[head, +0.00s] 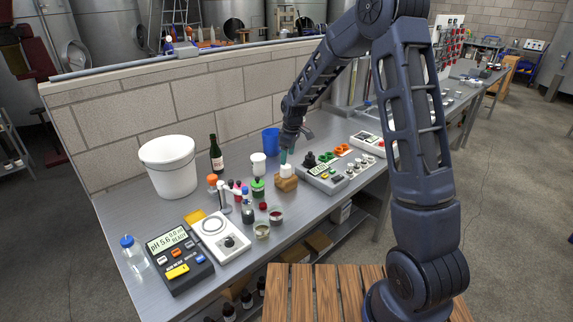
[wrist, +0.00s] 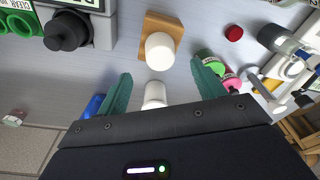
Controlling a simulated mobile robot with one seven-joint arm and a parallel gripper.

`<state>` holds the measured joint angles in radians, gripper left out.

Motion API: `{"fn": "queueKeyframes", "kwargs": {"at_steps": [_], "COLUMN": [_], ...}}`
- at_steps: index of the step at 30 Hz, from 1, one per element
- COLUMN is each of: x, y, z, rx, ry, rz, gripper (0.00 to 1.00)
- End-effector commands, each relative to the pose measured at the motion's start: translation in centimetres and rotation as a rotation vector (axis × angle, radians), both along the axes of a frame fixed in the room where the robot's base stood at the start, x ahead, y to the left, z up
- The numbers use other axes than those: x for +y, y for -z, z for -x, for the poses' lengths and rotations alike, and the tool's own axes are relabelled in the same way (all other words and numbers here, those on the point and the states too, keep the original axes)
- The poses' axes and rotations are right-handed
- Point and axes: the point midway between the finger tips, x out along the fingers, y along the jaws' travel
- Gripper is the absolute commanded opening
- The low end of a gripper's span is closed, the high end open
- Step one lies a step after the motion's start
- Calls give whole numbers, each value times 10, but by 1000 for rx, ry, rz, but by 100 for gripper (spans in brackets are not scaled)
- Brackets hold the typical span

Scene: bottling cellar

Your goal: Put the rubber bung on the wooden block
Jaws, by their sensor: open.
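A small wooden block (head: 286,184) stands on the steel bench, and it also shows in the wrist view (wrist: 163,22). A white rounded piece (head: 287,170), which looks like the rubber bung, sits upright on it. In the wrist view the white piece (wrist: 160,51) overlaps the block's lower edge. My gripper (head: 284,157) is above and just behind the block. In the wrist view its green fingers (wrist: 160,92) are spread wide, with nothing held between them. The white piece lies beyond the fingertips, apart from them.
A white cup-like piece (head: 258,160) stands left of my gripper, with a blue cup (head: 271,140) behind. A grey meter (head: 323,178) with a black knob-like piece is close on the right. Small bottles and a green-banded jar (head: 258,188) crowd the left. Free bench lies before the block.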

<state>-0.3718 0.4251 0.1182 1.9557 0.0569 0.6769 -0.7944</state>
Motion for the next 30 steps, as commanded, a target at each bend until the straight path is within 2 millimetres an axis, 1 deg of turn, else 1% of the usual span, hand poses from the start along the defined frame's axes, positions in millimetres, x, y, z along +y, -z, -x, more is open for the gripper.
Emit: {"fn": "queueKeyframes", "kwargs": {"at_steps": [1,6,11,16,19,20,23,26,27,30], "x": [-1,-4,-5,-6,-11,-14,-32,-58,-68,-95], "y": [-11,-33,-44,-47,-53,-57,-76,-102,-113,-137], "z": [0,1,2,2,4,5,12,25,31,47], "rx": [-4,-1,-1,0,-4,-6,-20,-40,-46,-64], "ry": [0,1,1,1,16,25,73,145,177,255], "rz": [-2,-1,0,0,0,0,0,-2,-2,-4], "gripper": [68,68,68,68,68,68,68,68,68,68]}}
